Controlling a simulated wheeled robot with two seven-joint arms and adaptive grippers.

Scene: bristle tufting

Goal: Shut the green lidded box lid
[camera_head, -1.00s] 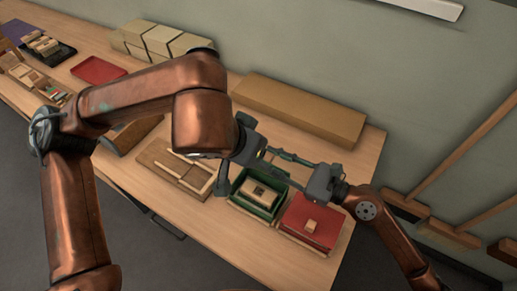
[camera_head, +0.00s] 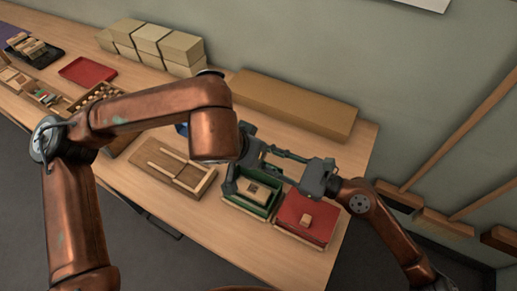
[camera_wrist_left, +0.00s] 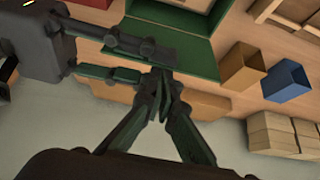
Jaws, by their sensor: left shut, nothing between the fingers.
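The green lidded box (camera_head: 262,209) stands open near the table's front edge, with a tan block (camera_head: 257,190) inside. In the left wrist view a green panel (camera_wrist_left: 195,58), seemingly its raised lid, lies just beyond my left fingertips. My left gripper (camera_wrist_left: 163,82) is shut and empty, close to the panel; I cannot tell whether they touch.
A red box (camera_head: 298,232) with a small wooden block on top stands right of the green box. A wooden tray (camera_head: 170,173) lies to the left. A long cardboard-coloured block (camera_head: 295,105) lies behind.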

